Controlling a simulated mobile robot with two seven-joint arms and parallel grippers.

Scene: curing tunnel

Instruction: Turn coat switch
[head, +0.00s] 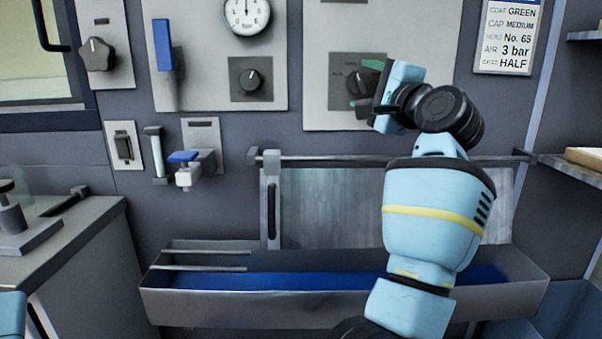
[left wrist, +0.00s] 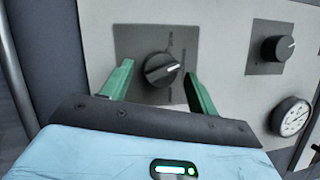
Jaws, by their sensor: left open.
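The coat switch appears to be the black rotary knob (head: 356,84) on a dark square plate on the wall panel in the head view. My left gripper partly covers it there. In the left wrist view the knob (left wrist: 163,70) has a white pointer mark aimed to the right; the small lettering around it is too blurred to read. My left gripper (head: 369,83) is open, with its green fingers apart. In the left wrist view the gripper (left wrist: 158,69) has one finger on each side of the knob; I cannot tell whether either touches it. My right gripper is not in view.
Another knob (head: 251,81) and a round gauge (head: 246,14) are on the panel to the left. A card (head: 508,38) reads coat GREEN. Below are a rail (head: 330,159) and a long metal trough (head: 230,300). A blue-handled valve (head: 184,157) sticks out at left.

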